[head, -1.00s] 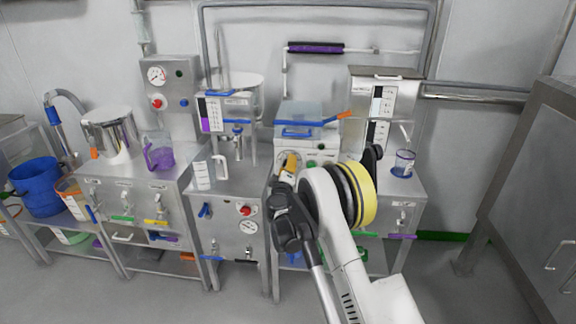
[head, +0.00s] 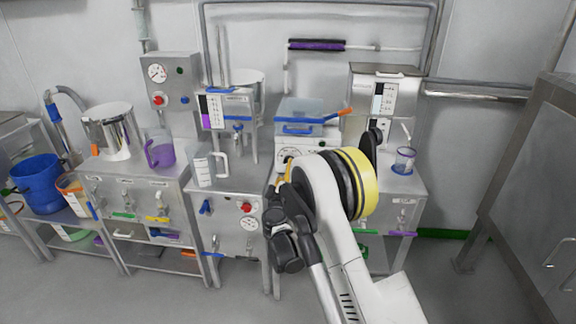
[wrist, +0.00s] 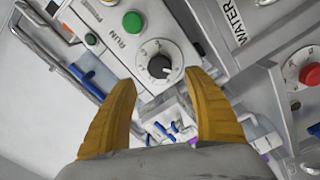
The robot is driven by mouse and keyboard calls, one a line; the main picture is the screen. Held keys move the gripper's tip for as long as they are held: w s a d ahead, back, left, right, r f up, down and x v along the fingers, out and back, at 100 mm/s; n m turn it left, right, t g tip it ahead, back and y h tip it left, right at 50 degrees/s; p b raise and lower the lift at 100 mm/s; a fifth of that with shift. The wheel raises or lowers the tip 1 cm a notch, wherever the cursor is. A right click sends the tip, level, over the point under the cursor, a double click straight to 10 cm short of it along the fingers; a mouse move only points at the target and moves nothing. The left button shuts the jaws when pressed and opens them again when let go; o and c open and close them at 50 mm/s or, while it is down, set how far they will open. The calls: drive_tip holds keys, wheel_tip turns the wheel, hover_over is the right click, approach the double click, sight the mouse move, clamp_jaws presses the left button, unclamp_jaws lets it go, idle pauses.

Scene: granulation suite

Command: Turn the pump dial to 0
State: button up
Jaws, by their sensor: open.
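The pump dial (wrist: 159,67) is a black knob on a round white scale, on a light panel in the wrist view. A green button and the word RUN sit beside it. The numbers on the scale are too small to read surely. My gripper (wrist: 165,95) is open, its two yellow fingers on either side below the dial in the picture, and it holds nothing. In the head view my gripper (head: 284,178) is in front of the white pump unit (head: 312,150). There the dial is partly hidden behind my arm.
A red knob (wrist: 310,73) and a WATER label are on the right in the wrist view. A white jug (head: 205,170) and a purple jug (head: 160,152) stand to the left, and a small beaker (head: 404,160) to the right.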

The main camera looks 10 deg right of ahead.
drive_tip(key=v, duration=0.4)
drive_tip(key=shift+s+a, duration=0.1)
drive_tip(key=shift+s, duration=0.25)
drive_tip(key=s+d+r+m+g, duration=0.3)
drive_tip(key=s+d+r, duration=0.2)
drive_tip(key=s+r, duration=0.25)
drive_tip(key=s+d+r+m+g, duration=0.3)
drive_tip(key=s+d+r, duration=0.25)
drive_tip(key=s, duration=0.35)
drive_tip(key=s+a+f+m+g+y, duration=0.1)
drive_tip(key=s+a+g+y, duration=0.1)
drive_tip(key=s, duration=1.1)
drive_tip(key=s+a+f+m+g+y, duration=0.2)
drive_tip(key=s+a+y, duration=0.1)
drive_tip(key=s, duration=1)
drive_tip(key=shift+a+y, duration=0.3)
drive_tip(key=shift+a, duration=0.45)
drive_tip(key=shift+s, duration=0.15)
